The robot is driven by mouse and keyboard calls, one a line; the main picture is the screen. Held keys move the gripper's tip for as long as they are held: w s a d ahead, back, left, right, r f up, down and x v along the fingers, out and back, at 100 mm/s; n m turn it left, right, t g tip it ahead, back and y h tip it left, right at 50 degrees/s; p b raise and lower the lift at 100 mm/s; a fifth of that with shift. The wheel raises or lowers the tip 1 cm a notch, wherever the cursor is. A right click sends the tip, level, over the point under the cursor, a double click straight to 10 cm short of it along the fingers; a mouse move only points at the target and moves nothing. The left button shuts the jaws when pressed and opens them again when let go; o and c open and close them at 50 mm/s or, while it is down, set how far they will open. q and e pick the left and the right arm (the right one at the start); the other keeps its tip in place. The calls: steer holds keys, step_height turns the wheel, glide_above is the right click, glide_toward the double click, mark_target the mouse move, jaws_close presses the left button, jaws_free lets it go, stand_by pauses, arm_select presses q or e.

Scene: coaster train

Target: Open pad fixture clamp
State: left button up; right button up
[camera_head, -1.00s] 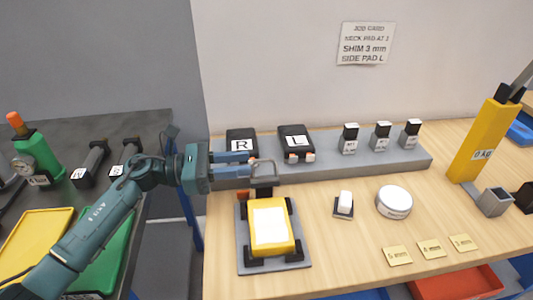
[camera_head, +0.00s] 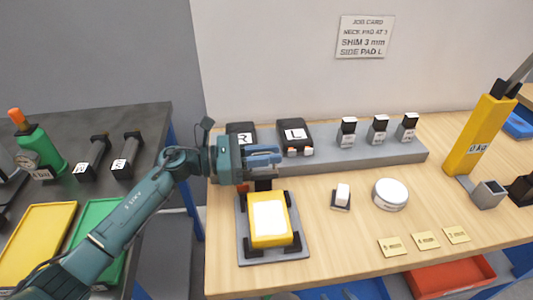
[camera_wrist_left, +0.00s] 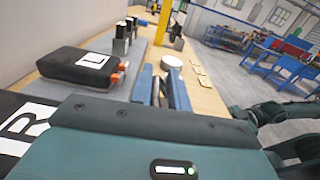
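The pad fixture (camera_head: 245,257) is a grey plate on the wooden bench, with black corner blocks around a yellow pad (camera_head: 258,240) with a white top. A dark clamp block (camera_head: 263,186) stands at its rear edge. My left gripper (camera_head: 279,154) is over this block, pointing right. Its blue fingers, also in the left wrist view (camera_wrist_left: 162,90), are close together with a narrow gap. Something dark shows in that gap, but I cannot tell whether they hold it. The clamp's grey handle is hidden or not discernible. My right gripper is not in view.
Black pads marked R (camera_head: 241,130) and L (camera_head: 295,138) lie on a grey rack (camera_head: 345,157) just behind the gripper. A small white-topped block (camera_head: 342,194) and a round white dish (camera_head: 390,194) stand right of the fixture. The bench between them is clear.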

arm_select(q)
jaws_close()
arm_select(e)
steer(key=shift+r, duration=0.1)
arm_select(q)
steer(key=shift+w+a+f+n+b, duration=0.15)
steer(key=shift+w+n+b, duration=0.1)
steer(key=shift+n+b, duration=0.25)
steer(key=shift+w+n, duration=0.4)
steer(key=shift+n, duration=0.6)
arm_select(e)
steer(key=shift+a, duration=0.25)
steer(key=shift+s, duration=0.1)
arm_select(q)
steer(key=shift+o, duration=2.3)
jaws_free()
steer(key=shift+f, duration=0.1)
arm_select(e)
steer(key=shift+f, duration=0.2)
